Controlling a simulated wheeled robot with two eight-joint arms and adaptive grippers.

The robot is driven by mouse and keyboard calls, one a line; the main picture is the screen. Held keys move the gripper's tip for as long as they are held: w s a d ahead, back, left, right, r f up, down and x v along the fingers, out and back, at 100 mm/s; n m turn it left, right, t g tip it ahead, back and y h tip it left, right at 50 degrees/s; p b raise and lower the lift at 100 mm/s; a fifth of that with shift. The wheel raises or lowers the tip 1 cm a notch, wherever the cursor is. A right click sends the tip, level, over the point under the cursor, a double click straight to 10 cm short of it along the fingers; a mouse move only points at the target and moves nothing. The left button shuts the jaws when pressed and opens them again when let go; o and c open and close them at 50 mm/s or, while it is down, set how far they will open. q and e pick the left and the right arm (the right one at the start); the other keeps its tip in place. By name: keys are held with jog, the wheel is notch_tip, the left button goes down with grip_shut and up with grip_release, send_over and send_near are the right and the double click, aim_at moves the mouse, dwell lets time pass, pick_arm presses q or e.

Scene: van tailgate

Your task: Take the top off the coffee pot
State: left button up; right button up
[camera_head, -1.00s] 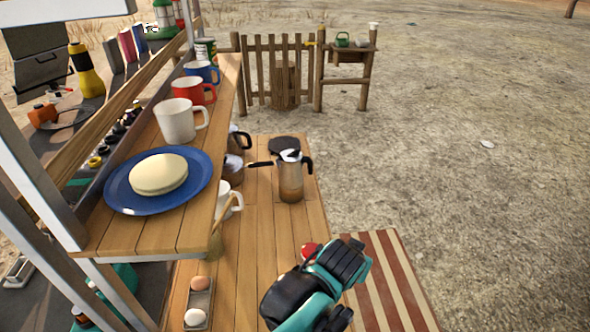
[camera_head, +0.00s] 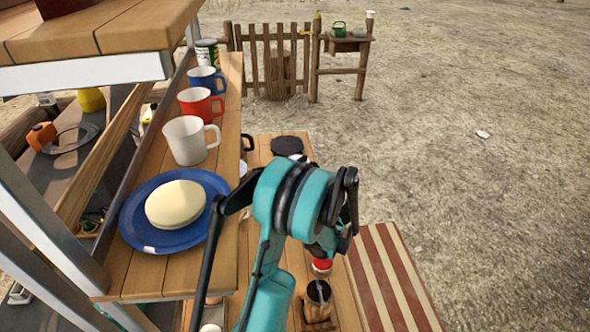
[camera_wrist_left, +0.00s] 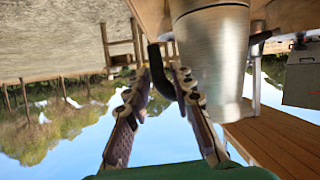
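The coffee pot's metal body (camera_wrist_left: 210,60) fills the upper middle of the left wrist view, which appears upside down. Its black handle (camera_wrist_left: 160,70) curves beside the body. My left gripper (camera_wrist_left: 163,100) is open, with one finger on each side of the handle; I cannot tell whether either touches it. In the head view my teal and black arm covers the place where the pot stands, so the pot and its top are hidden there. The top cannot be made out in the wrist view either. My right gripper is not in view.
A shelf holds a blue plate (camera_head: 137,216) with a pale round food (camera_head: 175,204), a white mug (camera_head: 186,141), a red mug (camera_head: 197,104) and a blue mug (camera_head: 204,78). A black pan (camera_head: 286,145), a red-topped jar (camera_head: 321,266) and a dark-topped container (camera_head: 318,293) stand below.

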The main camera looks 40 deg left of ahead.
pick_arm(q)
jog(key=b+x, duration=0.1)
jog(key=x, duration=0.1)
jog(key=b+x, duration=0.1)
jog(key=x, duration=0.2)
jog(key=shift+w+f, duration=0.25)
jog(key=shift+f, duration=0.2)
jog(key=shift+w+a+f+b, duration=0.15)
jog(key=shift+w+a+b, duration=0.15)
jog(key=shift+w+a, duration=0.1)
jog(key=shift+s+d, duration=0.1)
jog(key=shift+c, duration=1)
grip_shut()
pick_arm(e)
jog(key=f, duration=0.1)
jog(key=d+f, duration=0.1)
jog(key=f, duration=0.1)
